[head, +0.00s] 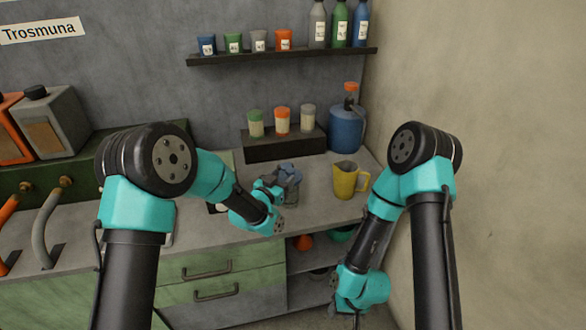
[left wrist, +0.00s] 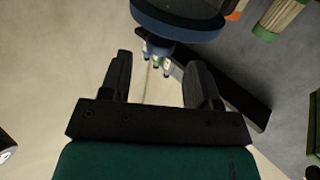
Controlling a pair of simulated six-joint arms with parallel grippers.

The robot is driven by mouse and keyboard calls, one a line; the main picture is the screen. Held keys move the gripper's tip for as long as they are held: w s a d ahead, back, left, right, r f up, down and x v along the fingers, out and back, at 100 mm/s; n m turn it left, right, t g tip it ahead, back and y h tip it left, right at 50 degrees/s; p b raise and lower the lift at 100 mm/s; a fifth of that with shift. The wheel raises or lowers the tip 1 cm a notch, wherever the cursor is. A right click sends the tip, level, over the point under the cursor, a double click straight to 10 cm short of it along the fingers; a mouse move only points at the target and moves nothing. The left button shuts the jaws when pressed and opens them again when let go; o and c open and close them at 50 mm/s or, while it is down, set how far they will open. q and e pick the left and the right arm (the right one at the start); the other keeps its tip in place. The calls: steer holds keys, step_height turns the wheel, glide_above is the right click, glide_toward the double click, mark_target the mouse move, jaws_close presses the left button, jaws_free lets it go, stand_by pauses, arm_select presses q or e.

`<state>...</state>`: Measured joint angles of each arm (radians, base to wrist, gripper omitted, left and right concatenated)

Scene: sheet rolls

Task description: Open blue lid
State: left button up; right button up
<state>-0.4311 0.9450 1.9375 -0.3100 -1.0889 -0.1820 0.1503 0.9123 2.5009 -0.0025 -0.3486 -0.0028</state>
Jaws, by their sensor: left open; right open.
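A glass jar (head: 291,196) with a blue lid (head: 291,174) stands on the grey counter, partly hidden by my left gripper (head: 272,185). The gripper is open and close to the lid; I cannot tell whether they touch. In the left wrist view its two dark fingers (left wrist: 160,80) are apart with nothing between them. A dark blue round thing (left wrist: 180,20) lies beyond them at the top; I cannot tell if it is the lid. My right gripper (head: 347,306) is open, low in front of the counter, and partly hard to make out.
A yellow jug (head: 347,181) stands right of the jar. Behind are a blue canister (head: 345,130) and a dark riser (head: 284,147) with three small jars. A wall shelf (head: 283,57) holds cups and bottles. Open shelves lie below the counter.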

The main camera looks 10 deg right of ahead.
mark_target(288, 170)
arm_select(q)
steer(key=x, duration=0.6)
steer(key=shift+w+d, duration=0.2)
steer(key=shift+w, duration=0.05)
jaws_close()
stand_by(0.3)
